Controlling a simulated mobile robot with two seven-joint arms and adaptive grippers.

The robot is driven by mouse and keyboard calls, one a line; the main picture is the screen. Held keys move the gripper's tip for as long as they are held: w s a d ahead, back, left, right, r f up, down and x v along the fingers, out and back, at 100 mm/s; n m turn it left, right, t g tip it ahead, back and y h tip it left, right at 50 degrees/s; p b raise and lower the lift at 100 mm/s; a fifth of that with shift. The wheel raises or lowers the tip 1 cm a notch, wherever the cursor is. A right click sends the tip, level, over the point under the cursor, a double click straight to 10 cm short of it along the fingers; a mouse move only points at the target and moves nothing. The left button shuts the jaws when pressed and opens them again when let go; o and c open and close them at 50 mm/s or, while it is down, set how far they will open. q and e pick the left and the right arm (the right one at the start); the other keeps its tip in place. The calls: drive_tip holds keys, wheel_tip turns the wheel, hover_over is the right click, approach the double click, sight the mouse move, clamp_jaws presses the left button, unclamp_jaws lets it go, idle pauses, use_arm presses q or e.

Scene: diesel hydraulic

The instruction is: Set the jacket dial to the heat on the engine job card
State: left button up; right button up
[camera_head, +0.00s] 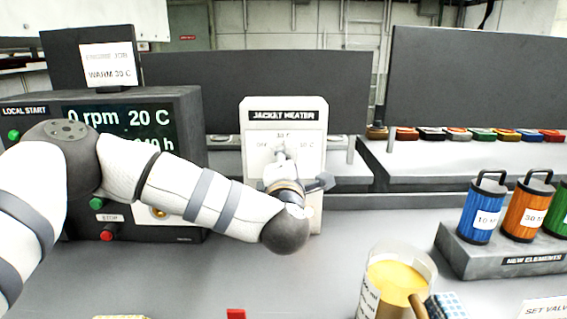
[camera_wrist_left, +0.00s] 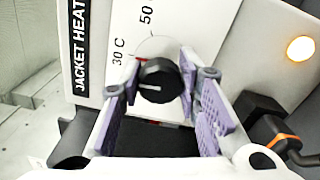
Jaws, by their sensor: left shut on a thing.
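The engine job card (camera_head: 108,66) stands above the engine console and reads WARM 30 C; its upper line is too small to read. The white jacket heater panel (camera_head: 255,120) stands mid-picture. Its black dial (camera_wrist_left: 158,78) shows in the left wrist view, with 30 C and 50 printed beside it. The dial's white mark points left there, towards the 30 C side; exact alignment is hard to tell. My left gripper (camera_wrist_left: 160,88) is shut on the dial, one finger on each side. In the head view this gripper (camera_head: 281,162) largely covers the dial. My right gripper is out of view.
The engine console (camera_head: 188,110) at left reads 0 rpm and 20 C. A jug of yellow liquid (camera_head: 385,285) stands in front at right. New element canisters (camera_head: 482,212) stand in a grey rack (camera_head: 460,255). A lit lamp (camera_wrist_left: 300,48) shows in the left wrist view.

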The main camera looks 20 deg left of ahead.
use_arm(q)
drive_tip(key=shift+r+m, duration=0.1)
drive_tip(key=shift+m, duration=0.3)
drive_tip(key=o, duration=1.2)
drive_tip(key=v, duration=1.2)
